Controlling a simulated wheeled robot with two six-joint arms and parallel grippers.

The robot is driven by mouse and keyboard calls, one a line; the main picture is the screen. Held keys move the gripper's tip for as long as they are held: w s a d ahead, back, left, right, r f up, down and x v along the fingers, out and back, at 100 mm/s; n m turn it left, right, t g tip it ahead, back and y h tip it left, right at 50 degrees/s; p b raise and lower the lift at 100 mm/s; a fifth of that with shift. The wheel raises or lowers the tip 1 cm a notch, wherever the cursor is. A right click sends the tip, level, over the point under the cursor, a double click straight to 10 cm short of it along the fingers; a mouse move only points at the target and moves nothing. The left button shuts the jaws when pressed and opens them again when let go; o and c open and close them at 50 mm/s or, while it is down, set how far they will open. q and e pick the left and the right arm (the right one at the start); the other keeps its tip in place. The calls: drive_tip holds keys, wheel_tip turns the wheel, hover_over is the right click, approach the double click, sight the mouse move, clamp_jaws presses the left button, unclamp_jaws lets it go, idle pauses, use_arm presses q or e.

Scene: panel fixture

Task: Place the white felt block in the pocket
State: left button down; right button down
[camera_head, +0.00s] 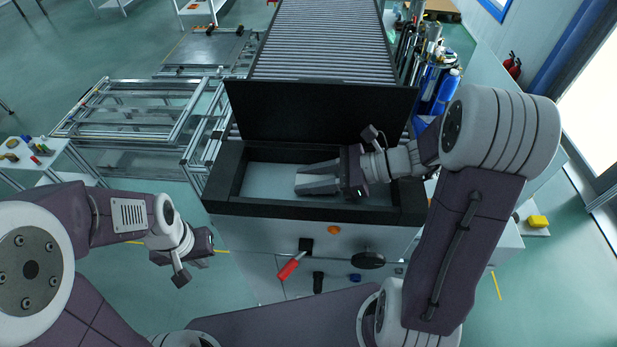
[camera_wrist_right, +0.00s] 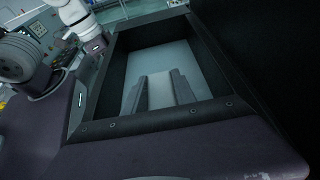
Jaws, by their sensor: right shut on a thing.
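The pocket is the recess in a black-framed box (camera_head: 225,172), with a pale grey floor; it fills the middle of the right wrist view (camera_wrist_right: 232,83). My right gripper (camera_head: 298,184) reaches into it from the right, its two dark fingers pointing left over the floor. In the right wrist view the fingers (camera_wrist_right: 153,78) have a pale patch between them, the white felt block (camera_wrist_right: 160,92), which barely stands out from the floor. Whether it touches the floor is unclear. My left gripper (camera_head: 196,262) is outside the box, at the lower left; its jaw opening is unclear.
A black upright panel (camera_head: 315,112) stands behind the pocket, with a roller conveyor (camera_head: 325,40) beyond. A red-handled part (camera_head: 290,267), an orange button (camera_head: 334,230) and a black knob (camera_head: 368,260) are on the front face. Blue bottles (camera_head: 445,90) stand at the right.

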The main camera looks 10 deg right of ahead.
drive_tip(key=c, duration=1)
unclamp_jaws()
drive_tip(key=shift+s+a, duration=0.1)
drive_tip(key=shift+s, duration=0.15)
drive_tip(key=shift+w+f, duration=0.15)
drive_tip(key=shift+w, duration=0.15)
drive_tip(key=b+v, duration=0.2)
drive_tip(key=v, duration=0.9)
drive_tip(key=shift+r, duration=0.2)
drive_tip(key=shift+s+d+r, duration=0.2)
drive_tip(key=shift+d+r, duration=0.05)
drive_tip(key=shift+d, duration=0.2)
drive_tip(key=shift+r, duration=0.1)
